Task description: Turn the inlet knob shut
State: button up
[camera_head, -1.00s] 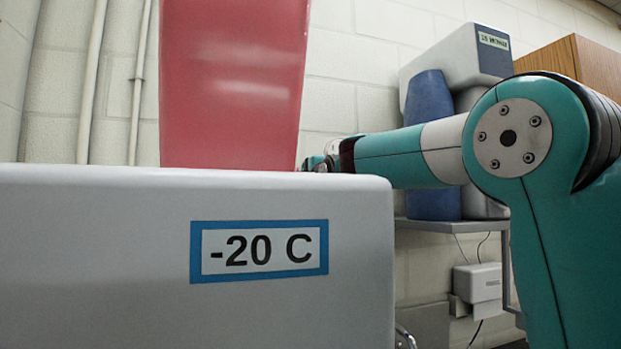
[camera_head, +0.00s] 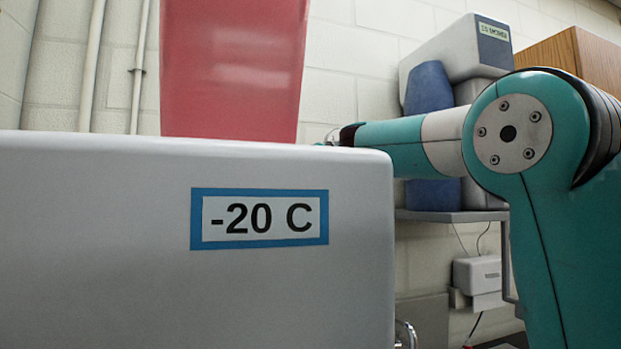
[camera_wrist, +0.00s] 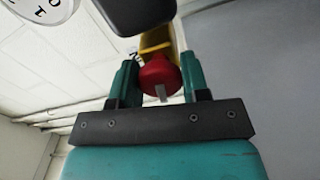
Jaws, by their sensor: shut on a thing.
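A red knob (camera_wrist: 158,76) with a pale mark on its lower face shows in the wrist view, with a yellow part (camera_wrist: 156,40) just behind it. The two teal fingers of my gripper (camera_wrist: 160,73) stand on either side of the knob and are shut on it. In the head view the white box labelled -20 C hides the gripper and the knob. Which way the knob is turned I cannot tell for sure.
The white box (camera_head: 110,230) fills the lower left of the head view. A red-pink panel (camera_head: 233,70) rises behind it. A shelf (camera_head: 455,215) with blue and grey containers stands behind my arm. A dark block (camera_wrist: 138,14) lies close above the knob in the wrist view.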

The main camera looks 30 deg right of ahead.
jog(key=m+b, duration=0.2)
jog(key=m, duration=0.1)
jog(key=shift+f+m+b, duration=0.2)
jog(key=shift+m+b, duration=0.1)
jog(key=m+b, duration=0.2)
jog(key=m, duration=0.2)
jog(key=shift+m, duration=0.3)
jog(key=m+b, duration=0.2)
jog(key=m, duration=0.2)
jog(key=shift+r+m+b, duration=0.1)
jog(key=shift+m+b, duration=0.45)
jog(key=shift+m, duration=1.25)
jog(key=o, duration=0.9)
jog(key=shift+r, duration=0.1)
